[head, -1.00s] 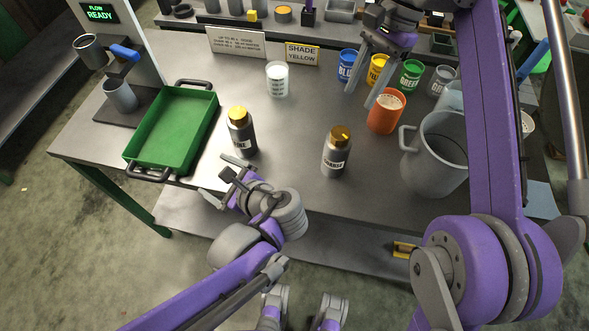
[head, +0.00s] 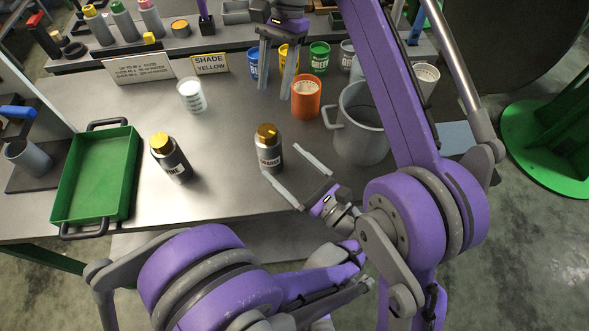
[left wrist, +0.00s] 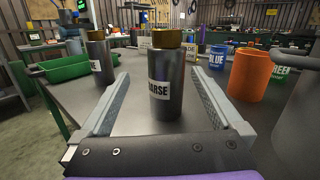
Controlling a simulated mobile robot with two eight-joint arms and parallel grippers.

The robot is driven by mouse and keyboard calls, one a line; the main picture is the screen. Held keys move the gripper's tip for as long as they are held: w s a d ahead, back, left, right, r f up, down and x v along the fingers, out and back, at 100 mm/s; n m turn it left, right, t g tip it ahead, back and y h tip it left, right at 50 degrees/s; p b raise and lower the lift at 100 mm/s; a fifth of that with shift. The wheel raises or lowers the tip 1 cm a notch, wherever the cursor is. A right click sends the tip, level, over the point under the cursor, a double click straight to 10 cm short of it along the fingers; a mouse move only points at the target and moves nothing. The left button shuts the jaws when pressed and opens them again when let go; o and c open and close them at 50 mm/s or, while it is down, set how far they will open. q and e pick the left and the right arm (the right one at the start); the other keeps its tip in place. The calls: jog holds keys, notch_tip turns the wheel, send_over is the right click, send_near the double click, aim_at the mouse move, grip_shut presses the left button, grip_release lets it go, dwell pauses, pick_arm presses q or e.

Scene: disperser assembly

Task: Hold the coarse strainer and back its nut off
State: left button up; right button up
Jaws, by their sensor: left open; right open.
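The coarse strainer (head: 268,152) stands upright on the table, a dark grey cylinder with a label and a brass nut (head: 266,131) on top. My left gripper (head: 295,172) is open, low by the table's front edge, its fingers reaching toward the strainer. In the left wrist view the coarse strainer (left wrist: 163,98) stands ahead, between the lines of the two open fingers, with its brass nut (left wrist: 170,38) on top. I cannot tell if the fingertips touch it. My right gripper (head: 276,75) is open and empty, fingers down, near the blue and yellow cups.
The fine strainer (head: 173,163) stands to the left, also brass-topped. A green tray (head: 67,190) lies further left. The table between the strainers is clear.

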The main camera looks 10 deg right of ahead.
aim_at(261, 145)
pick_arm(q)
jog(key=shift+d+f+m+g, duration=0.25)
jog(key=shift+d+f, duration=0.1)
jog(key=shift+f, duration=0.25)
jog(key=shift+d+f+m+g, duration=0.15)
jog(key=shift+d+f+g, duration=0.15)
jog(key=shift+f, duration=0.25)
jog(key=shift+w+a+f, duration=0.1)
jog(key=shift+w+f, duration=0.05)
jog(key=shift+w, duration=0.1)
jog(key=x, duration=1)
jog(key=shift+w+f, duration=0.1)
jog(key=shift+f, duration=0.05)
grip_shut()
